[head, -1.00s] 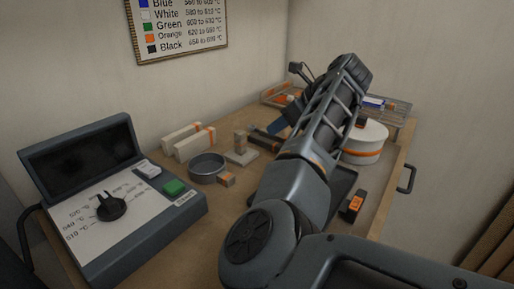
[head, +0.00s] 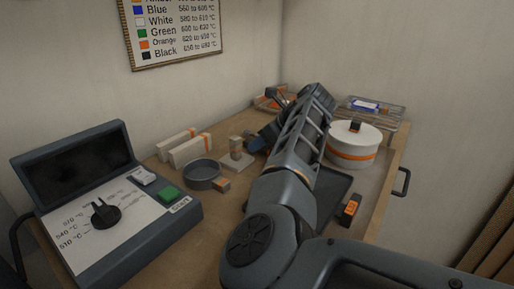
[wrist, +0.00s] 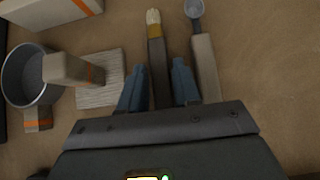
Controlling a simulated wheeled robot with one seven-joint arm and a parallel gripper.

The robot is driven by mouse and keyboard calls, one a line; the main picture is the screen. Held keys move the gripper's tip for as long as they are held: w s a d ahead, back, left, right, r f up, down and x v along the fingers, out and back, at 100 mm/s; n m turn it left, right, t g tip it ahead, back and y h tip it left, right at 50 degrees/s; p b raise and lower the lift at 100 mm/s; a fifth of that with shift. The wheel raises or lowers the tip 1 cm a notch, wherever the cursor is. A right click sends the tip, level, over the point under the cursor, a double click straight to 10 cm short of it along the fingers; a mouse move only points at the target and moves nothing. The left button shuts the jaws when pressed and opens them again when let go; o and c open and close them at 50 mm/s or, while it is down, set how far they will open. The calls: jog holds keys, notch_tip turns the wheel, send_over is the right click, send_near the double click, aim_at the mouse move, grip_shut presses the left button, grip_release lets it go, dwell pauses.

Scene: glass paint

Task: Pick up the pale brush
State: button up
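A brush with pale bristles, a gold-coloured ferrule and a dark handle (wrist: 159,72) lies on the table in the wrist view. Beside it on the right lies a tool with a round grey head and a pale handle (wrist: 205,68). My gripper (wrist: 158,86) is open, with its two blue fingers apart on either side of the brush handle and a gap on each side. The lower end of the handle is hidden by my gripper body. In the head view, my gripper is low over the table's far part and my arm hides the brush.
To the left are a metal dish (head: 201,177), a ribbed pad (head: 235,163) with a banded block, and white bars (head: 185,150). A white drum (head: 352,149), a wire rack (head: 388,113) and an orange-labelled block (head: 350,208) stand right. A control box (head: 110,213) fills the near left.

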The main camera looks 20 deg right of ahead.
grip_shut()
jog(key=shift+r, duration=0.6)
notch_tip(320, 180, up, 2)
jog(key=shift+r, duration=0.25)
jog(key=s+d+r, duration=0.3)
jog(key=d+r, duration=0.4)
jog(key=d, duration=0.4)
jog(key=shift+d+r, duration=0.15)
jog(key=shift+r, duration=0.05)
